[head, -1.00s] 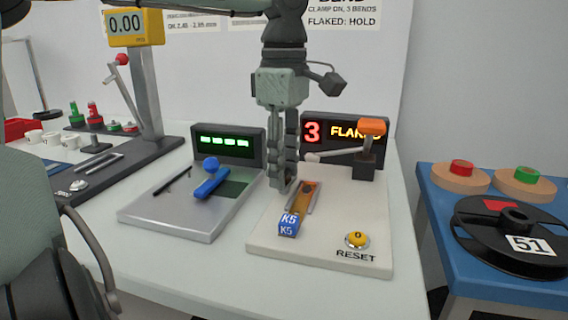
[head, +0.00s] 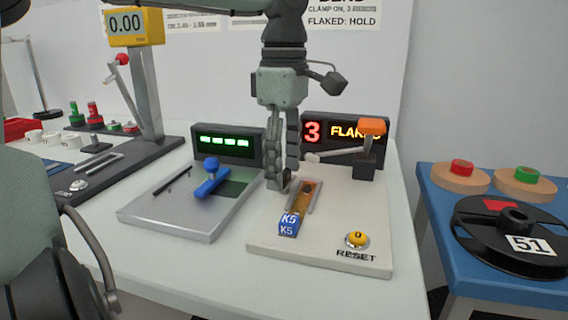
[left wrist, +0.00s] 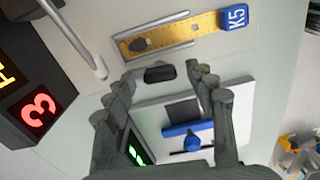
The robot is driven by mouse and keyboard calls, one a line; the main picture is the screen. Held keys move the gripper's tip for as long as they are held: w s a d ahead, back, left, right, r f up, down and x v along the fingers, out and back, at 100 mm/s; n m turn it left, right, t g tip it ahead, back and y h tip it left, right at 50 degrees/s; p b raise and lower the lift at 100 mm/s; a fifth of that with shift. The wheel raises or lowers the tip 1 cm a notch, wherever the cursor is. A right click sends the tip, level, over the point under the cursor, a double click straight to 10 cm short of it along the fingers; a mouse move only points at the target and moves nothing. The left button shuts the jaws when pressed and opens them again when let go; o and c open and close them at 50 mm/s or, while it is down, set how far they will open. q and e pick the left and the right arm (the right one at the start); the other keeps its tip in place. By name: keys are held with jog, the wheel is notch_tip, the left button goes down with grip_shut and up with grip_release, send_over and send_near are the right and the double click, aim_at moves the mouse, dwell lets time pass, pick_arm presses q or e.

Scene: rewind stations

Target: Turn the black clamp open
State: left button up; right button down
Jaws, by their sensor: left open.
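The black clamp (left wrist: 160,74) shows in the left wrist view as a small dark block beside the brass strip (left wrist: 180,35). My left gripper (left wrist: 160,72) is open, with its fingertips on either side of the clamp. I cannot tell whether they touch it. In the head view the left gripper (head: 281,180) points down over the cream station (head: 320,245), at the far left of the strip (head: 300,198), and its fingers largely hide the clamp. A blue K5 tag (head: 288,226) sits at the strip's near end. My right gripper is not in view.
A lever with an orange handle (head: 372,126) stands right of the gripper, before a display (head: 345,132) showing a red 3. A yellow reset button (head: 357,240) is at the front. A grey station with a blue handle (head: 211,180) stands left. A black reel (head: 510,235) lies on the blue table.

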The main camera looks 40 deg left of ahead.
aim_at(284, 171)
pick_arm(q)
notch_tip(284, 171, up, 12)
dwell(0.6)
dwell(0.5)
